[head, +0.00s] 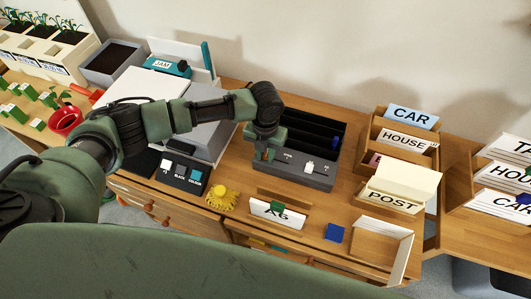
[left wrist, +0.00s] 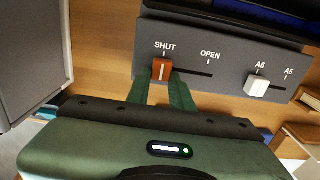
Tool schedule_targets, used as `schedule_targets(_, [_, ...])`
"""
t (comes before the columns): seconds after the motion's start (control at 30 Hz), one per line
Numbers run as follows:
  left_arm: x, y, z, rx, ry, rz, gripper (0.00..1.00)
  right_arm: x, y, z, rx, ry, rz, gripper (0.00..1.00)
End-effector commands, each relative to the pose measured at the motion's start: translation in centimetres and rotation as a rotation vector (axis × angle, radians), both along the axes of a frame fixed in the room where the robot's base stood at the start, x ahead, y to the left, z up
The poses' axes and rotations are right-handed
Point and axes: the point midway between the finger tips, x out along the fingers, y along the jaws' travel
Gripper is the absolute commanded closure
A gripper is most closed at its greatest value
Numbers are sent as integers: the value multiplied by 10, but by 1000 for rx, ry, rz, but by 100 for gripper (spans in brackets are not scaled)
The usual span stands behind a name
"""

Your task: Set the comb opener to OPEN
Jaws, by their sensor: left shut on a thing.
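The comb opener (head: 318,184) is a dark grey box with long black slots, on the wooden desk near the middle of the head view. Its front panel (left wrist: 225,35) fills the top of the left wrist view. The orange-red lever (left wrist: 162,66) there stands at the SHUT mark, at the left end of its slot. The OPEN mark (left wrist: 210,55) is to its right. My left gripper (left wrist: 160,80) is shut on this lever, one green finger on each side. In the head view my left gripper (head: 264,152) is at the panel's left end. My right gripper is not in view.
A white lever (left wrist: 257,84) sits by the A6 mark on the same panel. A grey and white machine (head: 205,138) stands close on the left. A yellow spiky thing (head: 222,197), an AG card holder (head: 278,213) and a blue block (head: 334,232) lie in front. Labelled trays (head: 395,205) stand right.

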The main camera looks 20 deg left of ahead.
Motion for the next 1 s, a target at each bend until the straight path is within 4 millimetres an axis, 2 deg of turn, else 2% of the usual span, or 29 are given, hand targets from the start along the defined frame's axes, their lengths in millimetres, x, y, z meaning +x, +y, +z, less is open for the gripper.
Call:
schedule_targets(0.33, [1, -2, 1, 0, -1, 0, 100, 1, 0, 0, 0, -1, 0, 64])
schedule_targets(0.67, [-2, -60, 1, -4, 0, -1, 100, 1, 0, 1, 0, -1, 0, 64])
schedule_targets(1.0, [-2, -67, 1, -7, -2, -2, 100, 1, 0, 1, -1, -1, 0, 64])
